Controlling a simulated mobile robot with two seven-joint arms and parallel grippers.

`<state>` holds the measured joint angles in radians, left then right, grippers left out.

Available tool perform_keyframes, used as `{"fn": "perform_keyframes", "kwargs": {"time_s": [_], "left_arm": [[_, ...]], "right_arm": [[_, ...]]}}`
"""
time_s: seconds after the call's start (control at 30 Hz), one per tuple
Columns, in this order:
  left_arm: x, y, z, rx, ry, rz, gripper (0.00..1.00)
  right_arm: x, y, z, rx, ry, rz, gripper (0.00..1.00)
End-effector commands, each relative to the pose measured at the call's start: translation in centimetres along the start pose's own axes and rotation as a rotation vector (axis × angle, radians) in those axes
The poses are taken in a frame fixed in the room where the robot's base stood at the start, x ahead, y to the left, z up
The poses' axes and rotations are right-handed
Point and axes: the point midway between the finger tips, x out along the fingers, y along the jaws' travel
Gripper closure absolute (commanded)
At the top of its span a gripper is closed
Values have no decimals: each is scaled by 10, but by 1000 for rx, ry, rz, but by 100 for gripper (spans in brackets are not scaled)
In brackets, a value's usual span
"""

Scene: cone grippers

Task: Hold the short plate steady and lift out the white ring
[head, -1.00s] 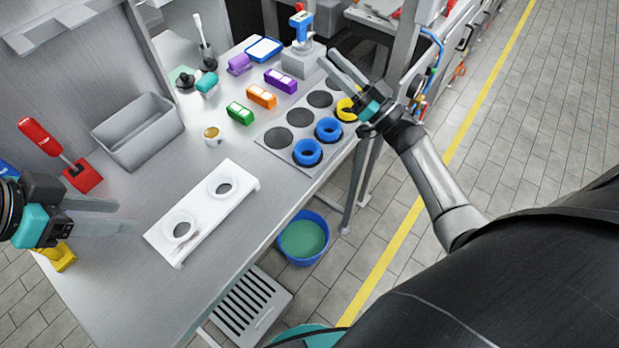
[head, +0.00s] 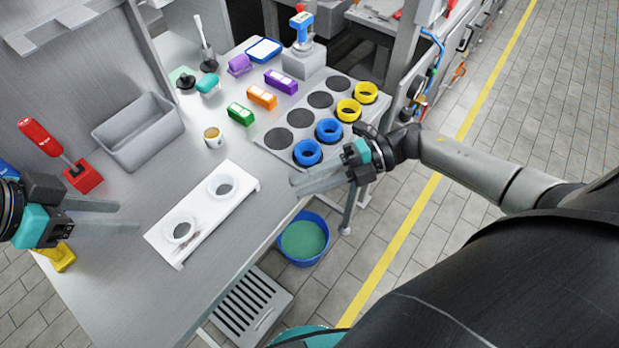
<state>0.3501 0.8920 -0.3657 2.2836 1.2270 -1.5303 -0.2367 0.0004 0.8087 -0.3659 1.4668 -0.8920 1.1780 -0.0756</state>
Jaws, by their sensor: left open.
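The short white plate (head: 205,208) lies on the steel bench and has two round seats. One white ring (head: 222,185) sits in the far seat and another white ring (head: 180,230) sits in the near seat. A thin mark or tool shows beside the near ring; I cannot tell what it is. My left gripper (head: 129,216) is open and empty, a little left of the plate's near end, its fingers pointing right toward it. My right gripper (head: 295,187) looks open and empty, to the right of the plate, its fingers pointing left toward the far ring.
A long grey plate (head: 268,137) with dark discs and blue and yellow rings (head: 307,152) lies behind my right gripper. A small cup (head: 212,137), a grey bin (head: 140,132) and a red-handled tool (head: 60,155) stand further back. A blue bucket (head: 303,240) is on the floor.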

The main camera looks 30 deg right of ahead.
Motion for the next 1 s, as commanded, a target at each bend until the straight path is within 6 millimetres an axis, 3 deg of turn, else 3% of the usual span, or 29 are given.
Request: {"fn": "perform_keyframes", "kwargs": {"time_s": [0.17, 0.7, 1.0], "left_arm": [[0, 0, 0, 0, 0, 0, 50], [0, 0, 0, 0, 0, 0, 50], [0, 0, 0, 0, 0, 0, 50]], "right_arm": [[22, 1, 0, -3, 2, 4, 66], [125, 2, 0, -1, 0, 5, 66], [149, 1, 1, -1, -1, 2, 66]]}}
